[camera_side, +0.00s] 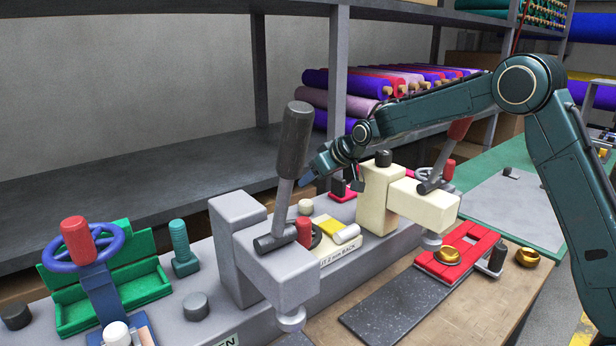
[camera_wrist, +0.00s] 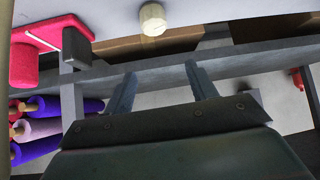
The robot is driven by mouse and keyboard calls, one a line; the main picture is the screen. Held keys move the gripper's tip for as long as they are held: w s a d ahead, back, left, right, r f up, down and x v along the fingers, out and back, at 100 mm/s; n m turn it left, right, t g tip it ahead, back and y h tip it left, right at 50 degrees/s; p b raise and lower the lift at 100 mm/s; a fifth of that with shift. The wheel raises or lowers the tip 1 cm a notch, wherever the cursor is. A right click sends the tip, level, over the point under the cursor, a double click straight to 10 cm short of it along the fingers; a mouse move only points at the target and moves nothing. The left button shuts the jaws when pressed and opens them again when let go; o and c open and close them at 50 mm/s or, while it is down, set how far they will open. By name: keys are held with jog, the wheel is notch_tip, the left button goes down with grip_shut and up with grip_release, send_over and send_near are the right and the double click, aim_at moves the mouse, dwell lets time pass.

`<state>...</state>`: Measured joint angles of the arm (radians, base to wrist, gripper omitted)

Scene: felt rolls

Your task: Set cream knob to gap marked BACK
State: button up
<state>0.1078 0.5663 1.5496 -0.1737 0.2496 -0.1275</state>
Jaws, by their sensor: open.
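A small cream knob (camera_side: 305,206) stands on the grey bed behind the grey clamp; a cream round knob (camera_wrist: 152,19) also shows at the top of the wrist view. A pale cylinder (camera_side: 347,234) lies by a yellow block (camera_side: 328,224), above a white label (camera_side: 338,256) ending in "BACK". I cannot tell which of these is the task's knob, and the gap itself is not clear. My gripper (camera_side: 330,180) is open and empty, above and behind the bed. Its two fingers (camera_wrist: 161,86) show apart in the wrist view, with the cream knob beyond them.
A grey clamp with a dark-handled lever (camera_side: 294,140) rises in front. A cream clamp (camera_side: 422,205) stands to the right. A blue handwheel (camera_side: 90,243) and green tray (camera_side: 110,285) are at left.

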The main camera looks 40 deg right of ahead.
jog(key=shift+r, duration=0.65)
jog(key=s+a+n+g+h, duration=0.1)
jog(key=a+n+h, duration=0.3)
jog(key=n, duration=0.8)
jog(key=s+a+n+g+h, duration=0.1)
jog(key=a+n+h, duration=0.3)
jog(key=n, duration=0.8)
jog(key=shift+s+a+f+g, duration=0.3)
jog(key=shift+f+g, duration=0.1)
jog(key=shift+g, duration=0.3)
